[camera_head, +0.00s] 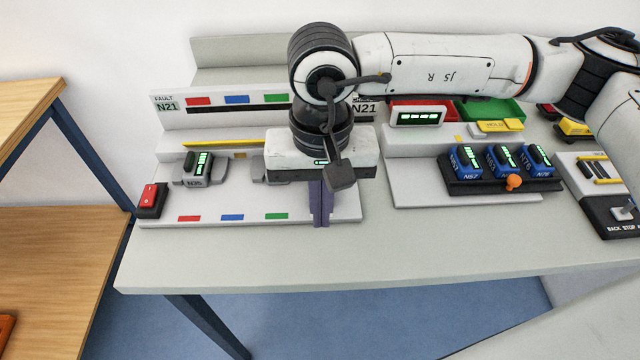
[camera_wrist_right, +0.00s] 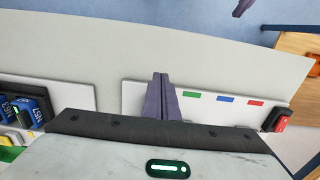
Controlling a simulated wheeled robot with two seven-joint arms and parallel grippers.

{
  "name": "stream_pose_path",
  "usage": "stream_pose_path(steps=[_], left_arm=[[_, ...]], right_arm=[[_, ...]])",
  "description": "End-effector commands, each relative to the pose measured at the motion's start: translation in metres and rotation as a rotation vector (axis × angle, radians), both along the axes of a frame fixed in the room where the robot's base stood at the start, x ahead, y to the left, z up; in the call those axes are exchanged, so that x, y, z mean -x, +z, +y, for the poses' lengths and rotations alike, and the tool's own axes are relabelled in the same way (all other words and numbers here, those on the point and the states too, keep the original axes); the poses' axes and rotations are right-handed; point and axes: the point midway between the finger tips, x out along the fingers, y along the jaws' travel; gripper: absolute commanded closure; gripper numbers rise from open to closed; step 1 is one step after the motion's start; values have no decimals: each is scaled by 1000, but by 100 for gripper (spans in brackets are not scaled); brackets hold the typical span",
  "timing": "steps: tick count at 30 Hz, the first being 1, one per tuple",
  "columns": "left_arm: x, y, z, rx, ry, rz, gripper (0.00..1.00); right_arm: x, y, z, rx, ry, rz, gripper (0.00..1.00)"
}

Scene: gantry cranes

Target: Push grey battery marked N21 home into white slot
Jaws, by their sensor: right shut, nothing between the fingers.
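No battery that I can read as N21 shows. A grey battery (camera_head: 197,164) with green bars, its label seeming to read N35, sits in a cradle on the left of the white station (camera_head: 300,206). A second grey part (camera_head: 266,170) to its right is mostly hidden behind my right gripper; I cannot tell whether it is a slot or a battery. My right gripper (camera_head: 321,222) points down at the station's right front, its purple fingers shut and empty. The fingers also show in the right wrist view (camera_wrist_right: 162,98). A purple tip (camera_wrist_right: 243,8) past the table edge may be my left gripper.
A red switch (camera_head: 152,200) stands at the station's left. Several blue batteries (camera_head: 503,160) sit in a black tray to the right, with an orange knob (camera_head: 513,182) in front. The table's front strip (camera_head: 300,262) is clear.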

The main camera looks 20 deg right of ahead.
Motion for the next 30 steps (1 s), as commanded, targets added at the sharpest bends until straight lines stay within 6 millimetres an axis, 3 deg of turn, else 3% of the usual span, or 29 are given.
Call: stream_pose_path(steps=[5,7,12,26,30], left_arm=[[0,6,0,0,-1,1,100],[0,13,0,0,-2,2,100],[0,19,-1,0,-1,-1,100],[-1,19,-1,1,-3,-3,100],[-2,4,-1,1,-2,-6,100]], right_arm=[[1,-37,-1,2,0,5,100],[-15,-31,-4,-1,-6,-1,100],[-32,-32,-9,0,-3,1,100],[-39,-34,-11,-2,-2,0,100],[-55,-39,-15,-1,-6,-3,100]])
